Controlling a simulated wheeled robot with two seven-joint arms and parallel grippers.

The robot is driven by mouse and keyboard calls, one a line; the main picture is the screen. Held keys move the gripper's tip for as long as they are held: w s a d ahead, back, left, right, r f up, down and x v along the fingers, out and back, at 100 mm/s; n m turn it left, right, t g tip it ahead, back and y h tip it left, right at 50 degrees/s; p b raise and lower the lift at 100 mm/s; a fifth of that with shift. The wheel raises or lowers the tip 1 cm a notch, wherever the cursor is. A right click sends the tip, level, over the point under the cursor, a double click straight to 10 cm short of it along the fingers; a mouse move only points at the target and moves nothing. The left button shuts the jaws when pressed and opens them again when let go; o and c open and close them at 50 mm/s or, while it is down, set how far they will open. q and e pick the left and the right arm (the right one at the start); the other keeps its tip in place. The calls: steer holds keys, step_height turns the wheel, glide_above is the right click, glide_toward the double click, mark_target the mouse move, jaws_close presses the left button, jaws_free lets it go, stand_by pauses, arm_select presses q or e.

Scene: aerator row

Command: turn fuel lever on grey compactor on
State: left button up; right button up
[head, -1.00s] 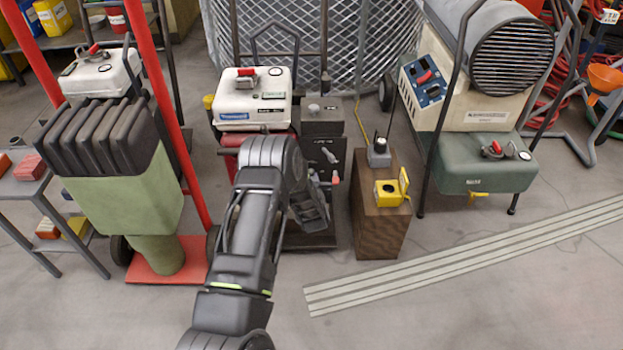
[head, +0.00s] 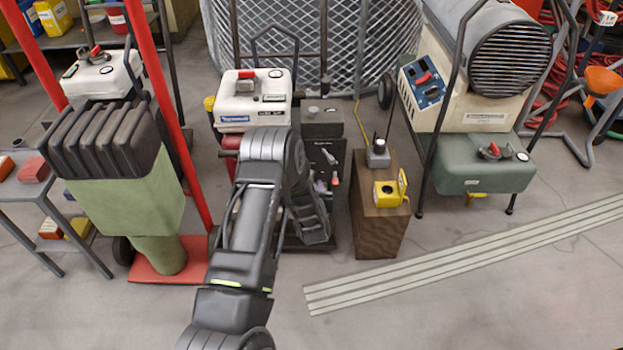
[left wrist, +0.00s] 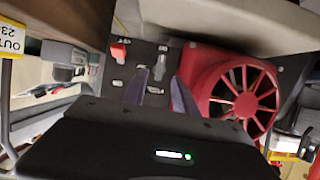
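The middle machine has a white tank (head: 252,100) and a dark grey panel (head: 322,130) with small levers. A pale grey lever (head: 329,157) and a red-tipped lever (head: 335,181) show on its front. In the left wrist view the dark panel carries a red lever (left wrist: 118,51) at upper left and a grey lever (left wrist: 161,62) near the middle. My left gripper (left wrist: 158,76) is open, its two fingers pointing at the panel either side of the grey lever; contact cannot be told. In the head view my left arm hides part of the machine. My right gripper is not in view.
A red fan housing (left wrist: 238,92) sits close to the right of my fingers. A wooden box (head: 378,232) with a yellow item (head: 388,194) stands right of the machine. A green and black machine (head: 125,190) stands left. The striped floor front right is clear.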

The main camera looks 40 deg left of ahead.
arm_select(q)
steer(key=v, duration=0.3)
steer(key=shift+p, duration=0.3)
steer(key=shift+f, duration=0.1)
